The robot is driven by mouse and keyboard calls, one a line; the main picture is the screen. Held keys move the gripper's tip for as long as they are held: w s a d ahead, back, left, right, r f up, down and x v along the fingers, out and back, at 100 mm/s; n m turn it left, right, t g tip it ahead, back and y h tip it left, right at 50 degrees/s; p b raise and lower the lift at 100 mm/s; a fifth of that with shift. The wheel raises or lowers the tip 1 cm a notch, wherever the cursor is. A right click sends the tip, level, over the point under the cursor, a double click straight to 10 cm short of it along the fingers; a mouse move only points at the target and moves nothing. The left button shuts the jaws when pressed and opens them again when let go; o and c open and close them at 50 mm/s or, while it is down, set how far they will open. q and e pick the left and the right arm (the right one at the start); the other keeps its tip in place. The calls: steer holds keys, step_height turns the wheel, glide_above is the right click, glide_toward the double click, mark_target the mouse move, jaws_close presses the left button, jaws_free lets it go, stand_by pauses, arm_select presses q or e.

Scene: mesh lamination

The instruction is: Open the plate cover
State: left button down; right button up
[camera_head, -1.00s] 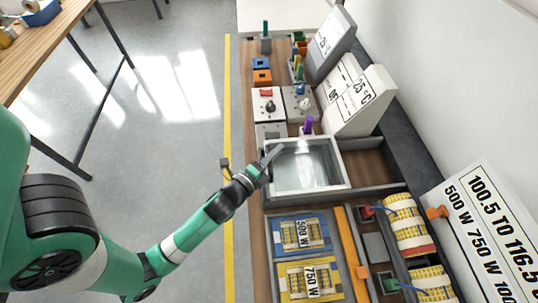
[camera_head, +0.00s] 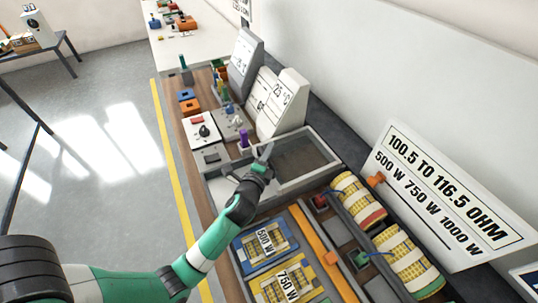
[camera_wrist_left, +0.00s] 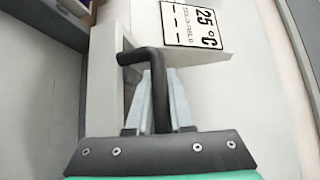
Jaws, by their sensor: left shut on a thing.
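The plate cover (camera_head: 300,158), a dark panel in a light frame, lies over the right part of the light-walled box on the bench. The box's left part (camera_head: 222,186) shows beside it, partly hidden by my arm. My left gripper (camera_head: 262,160) is at the cover's left edge. In the left wrist view, my left gripper (camera_wrist_left: 154,85) is shut on a dark bent handle (camera_wrist_left: 140,56), with a finger on each side of it. Whether the cover lies flat or is slightly tilted is hard to tell. My right gripper is not in view.
A purple-handled tool (camera_head: 243,138) stands just behind the box. Yellow coils (camera_head: 357,200) and the 500 W and 750 W panels (camera_head: 265,243) are on the near side. Open floor lies left.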

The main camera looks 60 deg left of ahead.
arm_select(q)
steer(key=c, duration=1.1)
jaws_free()
steer(key=shift+s+d, duration=0.1)
steer(key=p+v, duration=0.1)
steer(key=v, duration=1)
steer(key=shift+s+d+r, duration=0.15)
